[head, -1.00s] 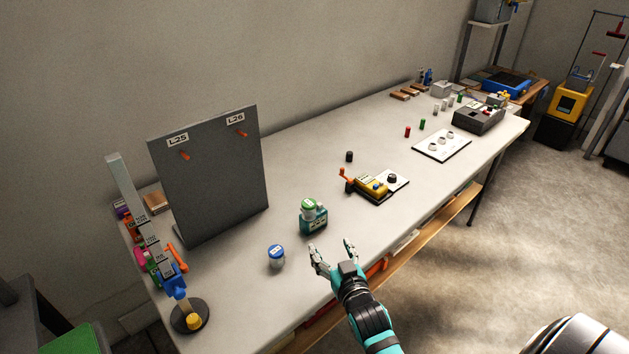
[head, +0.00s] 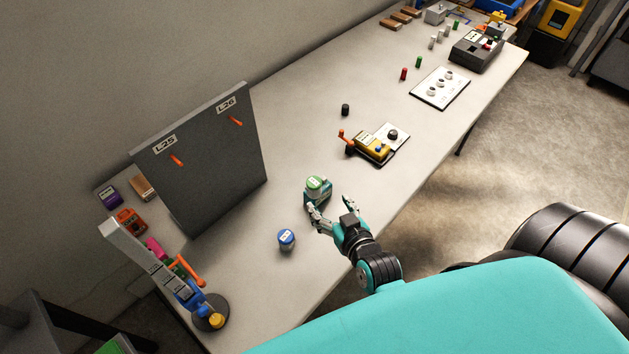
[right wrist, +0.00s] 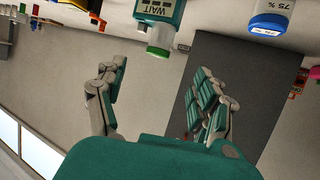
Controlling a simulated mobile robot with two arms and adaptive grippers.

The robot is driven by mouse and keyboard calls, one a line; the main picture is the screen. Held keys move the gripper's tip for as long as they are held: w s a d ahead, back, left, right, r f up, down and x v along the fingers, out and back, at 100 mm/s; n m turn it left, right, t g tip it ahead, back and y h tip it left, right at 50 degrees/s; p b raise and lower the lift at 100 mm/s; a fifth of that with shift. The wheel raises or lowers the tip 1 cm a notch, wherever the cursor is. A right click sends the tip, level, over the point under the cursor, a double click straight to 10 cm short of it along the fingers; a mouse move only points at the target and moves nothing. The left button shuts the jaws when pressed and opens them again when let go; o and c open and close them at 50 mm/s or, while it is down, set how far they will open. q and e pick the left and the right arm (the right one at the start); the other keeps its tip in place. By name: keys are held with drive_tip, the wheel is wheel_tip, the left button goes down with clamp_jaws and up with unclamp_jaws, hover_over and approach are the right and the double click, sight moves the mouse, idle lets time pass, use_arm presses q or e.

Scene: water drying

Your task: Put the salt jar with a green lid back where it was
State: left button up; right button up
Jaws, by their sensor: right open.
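The salt jar with a green lid (head: 316,184) stands on a small teal device (head: 324,198) on the bench. In the right wrist view the picture is upside down. There the green lid (right wrist: 158,51) shows at the top middle, by the device's display (right wrist: 155,8) reading "WAIT". My right gripper (head: 331,206) is open and empty, just in front of the device, with its fingers pointing at it. In the right wrist view, the open right gripper (right wrist: 160,92) has nothing between its fingers. My left gripper is not in view.
A blue-lidded jar (head: 286,239) stands to the left of the gripper. A dark upright panel (head: 205,160) with orange pegs stands behind. A yellow crank device (head: 371,147) sits to the right. The bench between panel and crank device is mostly clear.

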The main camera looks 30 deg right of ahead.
sight(316, 185)
drive_tip(key=x, duration=0.4)
drive_tip(key=shift+w+r, duration=0.1)
drive_tip(key=shift+p+x, duration=0.35)
drive_tip(key=shift+x, duration=0.75)
drive_tip(key=shift+w, duration=0.35)
drive_tip(key=p+x, duration=0.1)
drive_tip(key=x, duration=0.2)
drive_tip(key=shift+w+d, duration=0.15)
drive_tip(key=shift+w, duration=0.2)
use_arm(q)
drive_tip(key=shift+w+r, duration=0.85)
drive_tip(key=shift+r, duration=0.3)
use_arm(e)
drive_tip(key=shift+w+f, duration=0.35)
drive_tip(key=shift+f, duration=0.05)
